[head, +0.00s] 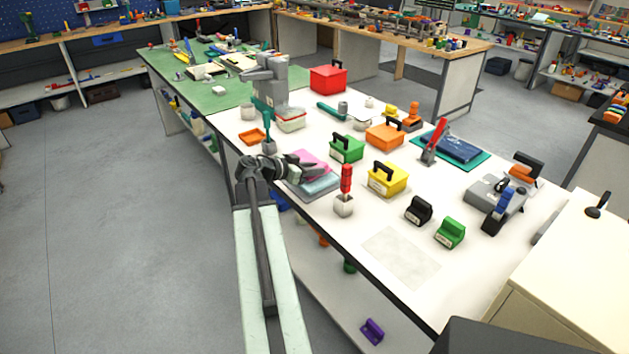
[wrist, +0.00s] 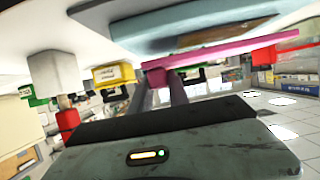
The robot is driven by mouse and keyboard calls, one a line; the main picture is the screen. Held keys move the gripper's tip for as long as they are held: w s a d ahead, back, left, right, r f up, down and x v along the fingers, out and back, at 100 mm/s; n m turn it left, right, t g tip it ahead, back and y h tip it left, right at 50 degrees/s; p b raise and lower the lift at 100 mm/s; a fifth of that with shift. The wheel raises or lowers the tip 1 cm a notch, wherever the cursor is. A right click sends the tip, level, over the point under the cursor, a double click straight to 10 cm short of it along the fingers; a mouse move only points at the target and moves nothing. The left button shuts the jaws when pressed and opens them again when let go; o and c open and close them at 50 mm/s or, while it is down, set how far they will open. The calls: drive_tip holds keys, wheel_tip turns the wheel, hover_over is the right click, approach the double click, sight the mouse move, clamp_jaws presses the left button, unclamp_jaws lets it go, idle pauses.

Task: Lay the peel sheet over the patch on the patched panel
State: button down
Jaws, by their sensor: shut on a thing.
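A pink sheet (head: 304,160) is pinched in my gripper (head: 316,168). In the wrist view, which is upside down, the pink sheet (wrist: 222,46) extends from the two dark fingers (wrist: 164,82). A light blue panel (head: 318,188) lies on a grey base near the table's front edge, partly hidden by my gripper and the sheet. In the wrist view the light blue panel (wrist: 150,36) shows a brownish area (wrist: 222,32) beside the sheet. The sheet appears just above the panel; I cannot tell whether they touch.
A white holder (head: 343,206) with a red-handled tool stands right of the panel. Green (head: 346,149) and yellow (head: 388,179) boxes stand behind. An orange tray (head: 252,136) lies left. A dark blue panel (head: 456,148) sits on a teal mat.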

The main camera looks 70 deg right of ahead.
wheel_tip(320, 180, down, 2)
drive_tip(key=shift+f+b, duration=0.2)
drive_tip(key=shift+b, duration=0.3)
drive_tip(key=shift+r, duration=0.25)
drive_tip(key=shift+f, duration=0.2)
drive_tip(key=c, duration=1.3)
unclamp_jaws()
drive_tip(key=shift+o, duration=0.2)
drive_tip(key=shift+r+p, duration=0.35)
drive_tip(key=shift+p, duration=0.05)
drive_tip(key=p+v, duration=0.4)
drive_tip(key=v, duration=0.7)
drive_tip(key=shift+w+a, duration=0.2)
drive_tip(key=shift+a, duration=0.15)
